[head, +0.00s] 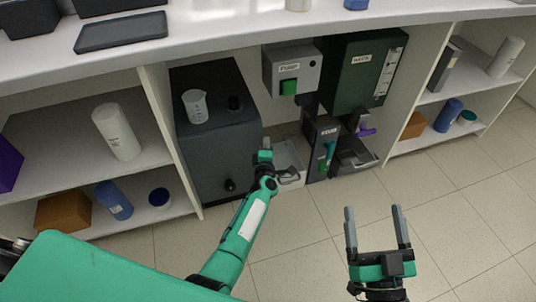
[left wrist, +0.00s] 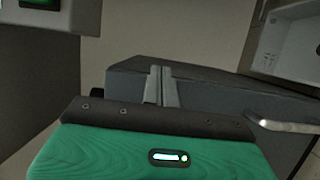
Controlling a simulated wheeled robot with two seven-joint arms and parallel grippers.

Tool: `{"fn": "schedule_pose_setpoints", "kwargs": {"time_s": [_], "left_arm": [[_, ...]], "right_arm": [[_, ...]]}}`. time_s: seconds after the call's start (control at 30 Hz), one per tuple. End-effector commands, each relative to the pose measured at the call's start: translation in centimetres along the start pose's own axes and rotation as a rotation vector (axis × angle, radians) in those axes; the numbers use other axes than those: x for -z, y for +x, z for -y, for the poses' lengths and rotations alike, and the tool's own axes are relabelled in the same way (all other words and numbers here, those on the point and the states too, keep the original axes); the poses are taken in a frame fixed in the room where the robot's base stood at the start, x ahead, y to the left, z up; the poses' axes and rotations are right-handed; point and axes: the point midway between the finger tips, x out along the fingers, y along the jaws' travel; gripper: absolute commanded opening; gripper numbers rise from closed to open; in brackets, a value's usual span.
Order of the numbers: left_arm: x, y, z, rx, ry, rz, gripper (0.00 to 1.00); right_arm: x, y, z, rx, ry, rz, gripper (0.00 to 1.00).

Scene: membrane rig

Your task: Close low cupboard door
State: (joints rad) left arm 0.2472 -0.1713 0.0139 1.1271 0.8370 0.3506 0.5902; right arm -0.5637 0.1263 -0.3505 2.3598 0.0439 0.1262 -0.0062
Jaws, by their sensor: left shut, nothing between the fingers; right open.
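A low dark grey cabinet (head: 215,150) stands under the counter in the head view, with a small black knob low on its front. I cannot tell for certain which panel is the low cupboard door, or how far it stands open. My left gripper (head: 265,155) is shut and empty, just right of this cabinet. In the left wrist view its closed fingertips (left wrist: 161,84) are in front of a dark grey body (left wrist: 225,105) with a silver bar handle (left wrist: 285,126); contact is unclear. My right gripper (head: 376,230) is open and empty above the floor.
A grey pump box (head: 292,70) and a dark green unit (head: 362,72) hang under the counter. A beaker (head: 196,106) stands on the dark cabinet. Shelves with bottles flank the bay. The tiled floor (head: 310,245) in front is clear.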

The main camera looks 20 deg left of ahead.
Motion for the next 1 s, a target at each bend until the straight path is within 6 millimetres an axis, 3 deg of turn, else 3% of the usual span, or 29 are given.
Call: {"fn": "schedule_pose_setpoints", "kwargs": {"time_s": [0.2,0.4,0.9,1.0], "left_arm": [[0.4,1.5,0.1,0.0,0.0,-0.001,0.0],[0.5,1.9,0.0,-0.001,0.0,-0.001,0.0],[0.5,1.6,0.0,0.0,0.0,0.0,0.0],[0.5,1.0,0.0,0.002,0.001,0.0,0.0]], "right_arm": [[2.2,0.5,-0.4,0.001,-0.018,-0.126,0.82],[3.0,0.6,-0.4,0.002,-0.024,-0.163,0.82],[3.0,0.7,-0.4,0.002,-0.023,-0.155,0.82],[1.6,0.3,-0.2,0.0,-0.01,-0.081,0.82]]}}
